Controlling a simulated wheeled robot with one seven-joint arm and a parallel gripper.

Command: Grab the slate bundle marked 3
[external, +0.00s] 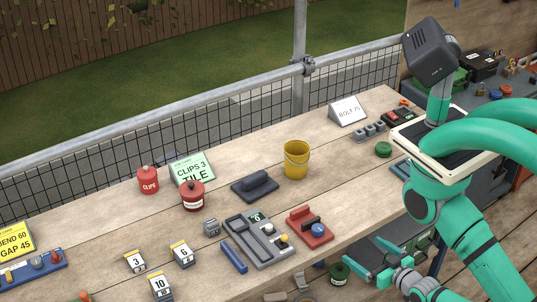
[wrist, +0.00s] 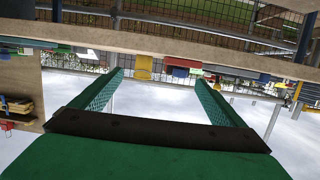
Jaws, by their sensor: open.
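The slate bundle marked 3 (external: 135,262) is a small dark block with a white numbered face. It stands on the wooden bench at the lower left of the external view, near the bundles marked 6 (external: 182,254) and 10 (external: 160,287). My gripper (external: 362,252) is well to the right of it, low beside the bench's front edge. My gripper is open and empty. Its two green fingers stand wide apart in the wrist view (wrist: 160,78). I cannot make out the bundle marked 3 in the wrist view.
A grey tray device (external: 258,240), a red block tool (external: 309,228) and a blue bar (external: 234,257) lie on the bench between my gripper and the bundles. A yellow bucket (external: 296,160) and red tins (external: 193,195) stand further back. A mesh railing lines the far edge.

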